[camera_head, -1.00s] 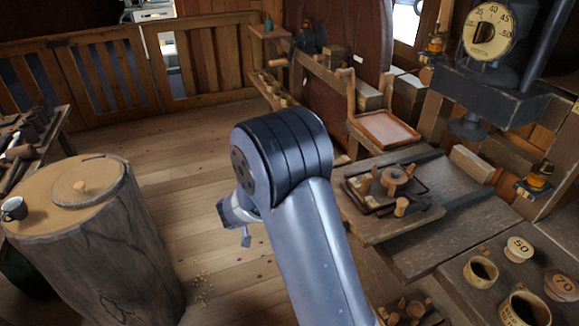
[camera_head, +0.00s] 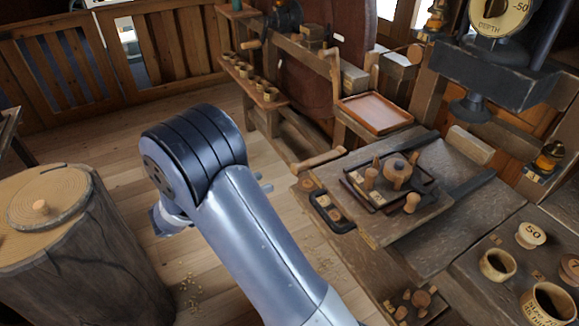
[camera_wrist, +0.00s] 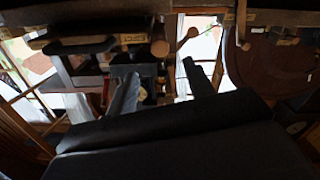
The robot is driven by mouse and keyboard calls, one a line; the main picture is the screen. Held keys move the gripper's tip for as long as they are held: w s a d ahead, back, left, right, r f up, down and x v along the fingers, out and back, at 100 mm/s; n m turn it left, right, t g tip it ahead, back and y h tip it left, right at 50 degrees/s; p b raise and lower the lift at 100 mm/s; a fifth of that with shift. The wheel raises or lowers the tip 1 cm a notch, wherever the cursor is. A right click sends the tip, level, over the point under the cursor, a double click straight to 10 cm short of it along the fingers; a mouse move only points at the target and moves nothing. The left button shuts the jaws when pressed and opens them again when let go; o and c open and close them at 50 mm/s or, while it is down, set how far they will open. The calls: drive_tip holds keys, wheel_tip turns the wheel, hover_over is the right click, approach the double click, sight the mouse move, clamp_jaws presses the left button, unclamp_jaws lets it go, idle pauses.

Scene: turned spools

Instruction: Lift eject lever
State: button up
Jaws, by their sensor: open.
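A pale wooden handle (camera_head: 318,160) sticks out at the left end of the workbench, just right of my arm in the head view. It looks lever-like, but I cannot be sure that it is the eject lever. In the wrist view a round wooden knob (camera_wrist: 160,47) and a thin stick with a rounded end (camera_wrist: 188,35) show beyond my fingers, dark and hard to place. My gripper (camera_wrist: 160,70) is open, its two grey fingers apart with nothing seen between them. In the head view my arm hides most of the gripper.
The workbench carries a dark tray with turned wooden pieces (camera_head: 397,172). A shallow reddish tray (camera_head: 376,112) stands behind it, and a press with a depth dial (camera_head: 500,14) at upper right. A tree stump (camera_head: 85,235) stands at left. Plank floor is open between.

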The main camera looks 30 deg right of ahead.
sight(292, 171)
drive_tip(key=d+p, duration=0.2)
drive_tip(key=d, duration=0.8)
drive_tip(key=shift+w+d, duration=0.15)
drive_tip(key=shift+d, duration=0.1)
clamp_jaws()
